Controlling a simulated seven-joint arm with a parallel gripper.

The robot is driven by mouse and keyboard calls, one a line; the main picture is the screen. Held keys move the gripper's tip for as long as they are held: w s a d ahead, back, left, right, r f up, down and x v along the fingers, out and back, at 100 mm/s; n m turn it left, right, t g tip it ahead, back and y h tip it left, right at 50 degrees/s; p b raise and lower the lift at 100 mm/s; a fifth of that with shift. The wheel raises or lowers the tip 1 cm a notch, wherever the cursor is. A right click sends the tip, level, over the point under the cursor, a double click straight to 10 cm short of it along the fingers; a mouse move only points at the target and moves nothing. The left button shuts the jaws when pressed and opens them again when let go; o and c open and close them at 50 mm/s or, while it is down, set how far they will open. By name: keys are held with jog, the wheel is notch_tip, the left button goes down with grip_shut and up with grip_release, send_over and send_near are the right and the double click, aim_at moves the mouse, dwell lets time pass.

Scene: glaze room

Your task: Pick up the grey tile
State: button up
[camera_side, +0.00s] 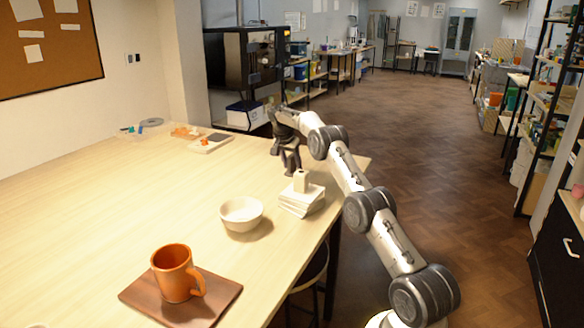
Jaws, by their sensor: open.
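A small dark grey square, which looks like the grey tile (217,137), lies flat on a pale board (203,148) at the far side of the table. My gripper (291,170) points down above the table's right side, to the right of the grey tile and apart from it. It is open, and I see nothing held in it. The gap between its fingers is small and hard to make out in this view.
A stack of whitish tiles (301,206) with a small beige block (300,181) on top stands near the right edge. A white bowl (241,215) is beside it. An orange mug (174,272) stands on a brown board (222,290) in front. The table's left and middle are clear.

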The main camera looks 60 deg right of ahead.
grip_shut()
jog(key=shift+r, duration=0.15)
dwell(0.4)
